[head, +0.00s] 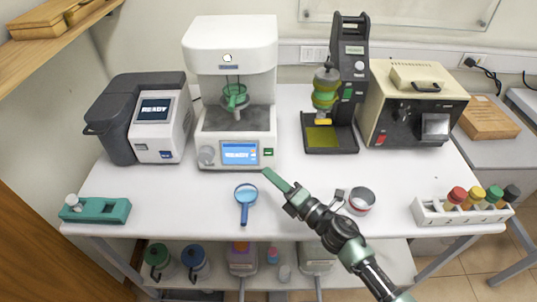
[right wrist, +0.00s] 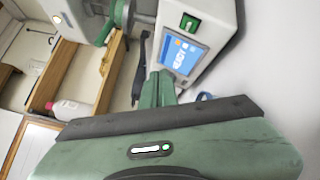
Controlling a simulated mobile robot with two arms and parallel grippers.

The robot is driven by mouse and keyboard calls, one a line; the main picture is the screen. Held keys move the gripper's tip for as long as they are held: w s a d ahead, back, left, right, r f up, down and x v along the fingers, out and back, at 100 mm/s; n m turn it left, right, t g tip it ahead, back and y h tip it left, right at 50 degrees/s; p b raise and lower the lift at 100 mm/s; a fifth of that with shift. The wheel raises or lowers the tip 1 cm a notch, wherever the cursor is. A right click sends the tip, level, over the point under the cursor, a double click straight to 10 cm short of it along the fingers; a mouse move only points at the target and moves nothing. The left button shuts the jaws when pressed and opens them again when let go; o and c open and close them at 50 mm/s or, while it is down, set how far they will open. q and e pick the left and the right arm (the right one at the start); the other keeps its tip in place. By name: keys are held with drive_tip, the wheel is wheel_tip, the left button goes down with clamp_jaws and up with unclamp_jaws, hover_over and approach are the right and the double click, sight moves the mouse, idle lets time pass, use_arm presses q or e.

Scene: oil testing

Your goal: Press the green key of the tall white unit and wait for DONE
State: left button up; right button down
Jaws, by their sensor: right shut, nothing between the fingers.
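The tall white unit (head: 231,40) stands at the back of the white table. Its blue screen (head: 240,153) reads READY, and its small green key (head: 268,152) is right of the screen. In the right wrist view the unit (right wrist: 218,20) shows turned on its side, with the screen (right wrist: 180,52) and the green key (right wrist: 189,22) both clear. My right gripper (head: 269,174) is shut and empty, its tip just in front of and below the key, apart from it in the head view. The fingers (right wrist: 160,78) point toward the unit's front panel. My left gripper is not in view.
A dark grey device (head: 120,105) also reading READY stands left of the unit. A black stand (head: 352,90) and a beige box (head: 408,110) stand right. A blue magnifier (head: 245,205), a small round container (head: 361,201) and a rack of capped bottles (head: 430,212) are in front.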

sight(268, 153)
drive_tip(key=w+b, duration=0.1)
drive_tip(key=w+f, duration=0.1)
drive_tip(key=w, duration=0.1)
drive_tip(key=w+b, duration=0.1)
drive_tip(key=w, duration=0.1)
drive_tip(key=shift+f+b, duration=0.3)
drive_tip(key=shift+f, duration=0.05)
drive_tip(key=shift+w+f+b, duration=0.1)
drive_tip(key=shift+w+b, duration=0.4)
drive_tip(key=shift+w, duration=0.5)
idle(0.8)
drive_tip(key=shift+w+f+b, duration=0.1)
drive_tip(key=shift+w+b, duration=0.25)
drive_tip(key=shift+w, duration=0.05)
drive_tip(key=shift+w+b, duration=0.35)
idle(0.6)
drive_tip(key=shift+s, duration=0.2)
drive_tip(key=shift+s+p, duration=0.55)
drive_tip(key=shift+s, duration=0.1)
